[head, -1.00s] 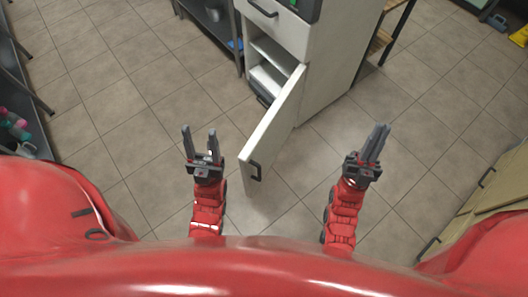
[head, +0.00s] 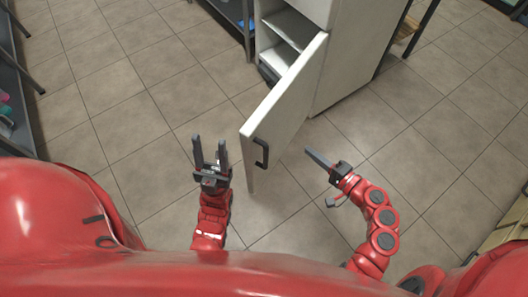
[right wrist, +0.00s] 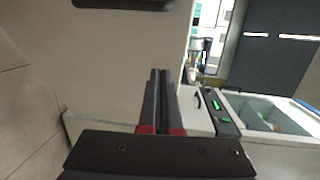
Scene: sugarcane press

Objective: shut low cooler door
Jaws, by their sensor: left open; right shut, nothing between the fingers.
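The low cooler door (head: 285,100) is a white panel, swung open toward me in the head view, with a dark handle (head: 262,153) near its free edge. It is hinged on the white cooler cabinet (head: 350,60), whose shelves show inside. My left gripper (head: 209,150) is open and empty, left of the door's free edge and apart from it. My right gripper (head: 318,159) is shut and empty, right of the door on its handle side, pointing toward it with a gap. In the right wrist view the shut fingers (right wrist: 160,88) stand before a pale panel with a dark handle piece at the top.
A dark-framed rack (head: 240,25) stands left of the cabinet, and another dark-legged stand (head: 410,35) to its right. A shelf with coloured items (head: 5,110) is at the left edge. A wooden cabinet (head: 505,225) is at the lower right. Tiled floor between is clear.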

